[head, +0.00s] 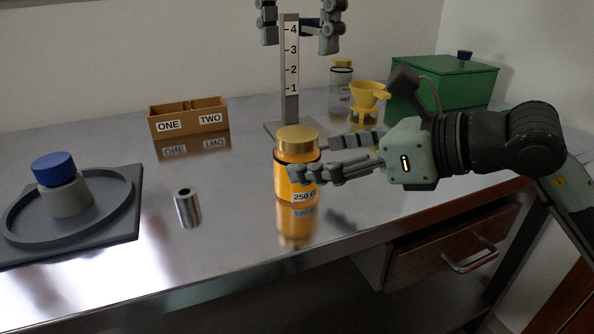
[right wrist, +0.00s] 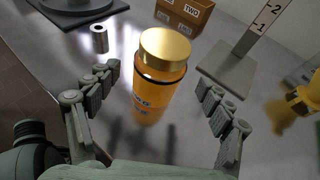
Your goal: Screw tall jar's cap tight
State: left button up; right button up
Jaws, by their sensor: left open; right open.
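The tall jar (head: 283,181) is orange with a label reading 250 and stands upright on the steel bench. Its gold cap (head: 296,140) sits on top, with a dark band just below it. In the right wrist view the jar (right wrist: 155,98) and cap (right wrist: 165,48) are between and beyond the fingers. My right gripper (head: 325,170) is open at the jar, with a finger in front of its right side; in the right wrist view the gripper (right wrist: 160,85) holds nothing. My left gripper (head: 300,38) is open, high over the back of the bench near the numbered post.
A numbered post (head: 291,80) stands behind the jar. A two-part box (head: 190,118), a metal cylinder (head: 187,208) and a round grey tray (head: 125,205) with a blue-capped jar (head: 65,190) are left. A yellow funnel (head: 369,95), small jar (head: 341,78) and green box (head: 440,85) are back right.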

jog(key=v, duration=0.7)
jog(key=shift+s+d, duration=0.1)
jog(key=shift+s, duration=0.1)
